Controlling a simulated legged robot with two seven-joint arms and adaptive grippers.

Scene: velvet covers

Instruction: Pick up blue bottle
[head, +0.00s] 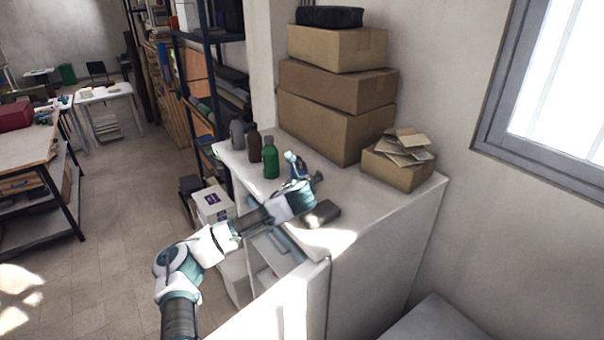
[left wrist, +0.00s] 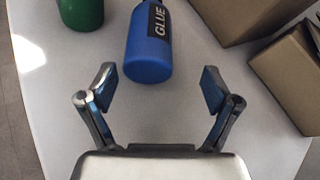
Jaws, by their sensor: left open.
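The blue bottle (left wrist: 149,55) has a dark label reading GLUE. In the left wrist view it is just ahead of my left gripper (left wrist: 158,84), roughly centred between the fingertips and slightly beyond them. The fingers are spread and empty. In the head view, the blue bottle (head: 298,167) stands on the white cabinet top (head: 345,190), partly hidden by my left gripper (head: 303,181). Its upper end is cut off in the left wrist view. My right gripper is not in view.
A green bottle (head: 271,162) stands left of the blue one, with brown (head: 254,145) and grey (head: 237,133) bottles beyond. Stacked cardboard boxes (head: 335,122) and a small open box (head: 395,172) are behind.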

